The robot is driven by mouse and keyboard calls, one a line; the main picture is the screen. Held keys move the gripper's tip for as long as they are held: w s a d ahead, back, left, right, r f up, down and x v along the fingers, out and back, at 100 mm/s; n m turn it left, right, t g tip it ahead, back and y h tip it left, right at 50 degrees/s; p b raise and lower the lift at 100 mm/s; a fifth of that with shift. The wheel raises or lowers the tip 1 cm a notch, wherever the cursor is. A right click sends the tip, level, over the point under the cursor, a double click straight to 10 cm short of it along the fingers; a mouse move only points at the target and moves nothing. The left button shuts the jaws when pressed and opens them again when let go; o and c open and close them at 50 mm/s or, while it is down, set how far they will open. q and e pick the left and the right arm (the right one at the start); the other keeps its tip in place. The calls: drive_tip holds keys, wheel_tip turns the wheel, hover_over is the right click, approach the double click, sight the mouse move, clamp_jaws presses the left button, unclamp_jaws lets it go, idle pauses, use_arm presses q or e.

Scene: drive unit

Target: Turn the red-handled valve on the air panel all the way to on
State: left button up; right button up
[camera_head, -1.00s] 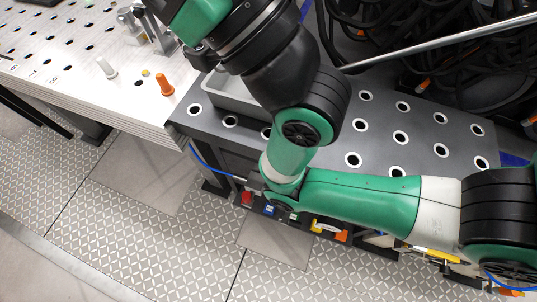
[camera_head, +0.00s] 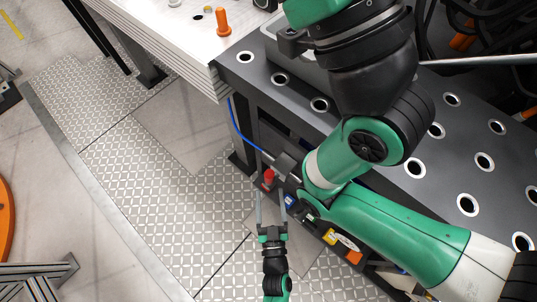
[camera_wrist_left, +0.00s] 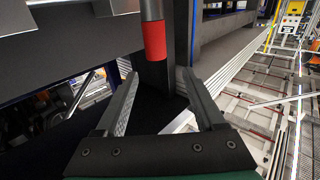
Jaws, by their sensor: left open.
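The valve's red handle (camera_head: 268,178) sticks out below the front edge of the dark perforated table in the head view. In the left wrist view the red handle (camera_wrist_left: 155,40) is a red sleeve on a grey rod, upright in the picture. My left gripper (camera_head: 270,188) is open, with its two long fingers pointing at the handle. In the wrist view the left fingertips (camera_wrist_left: 158,76) lie either side of the handle's line, with the handle just past them; contact cannot be told. The valve body is mostly hidden. My right gripper is out of view.
My right arm lies across the dark perforated table (camera_head: 413,168) and covers part of the panel. Blue, yellow and orange parts (camera_head: 354,257) sit along the panel. A blue hose (camera_head: 240,130) hangs left of the handle.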

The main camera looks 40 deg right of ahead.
sight(269, 170)
use_arm(q)
drive_tip(key=b+x, duration=0.2)
drive_tip(key=x, duration=0.1)
drive_tip(key=f+b+x, duration=0.1)
drive_tip(key=b+x, duration=0.1)
drive_tip(key=x, duration=0.1)
drive_tip(key=b+x, duration=0.2)
drive_tip(key=x, duration=0.2)
drive_tip(key=shift+s+d+f, duration=0.1)
drive_tip(key=shift+d+f, duration=0.25)
drive_tip(key=shift+f, duration=0.05)
drive_tip(key=shift+w+d+r, duration=0.2)
drive_tip(key=shift+w+d, duration=0.05)
drive_tip(key=shift+w, duration=0.1)
clamp_jaws()
idle(0.7)
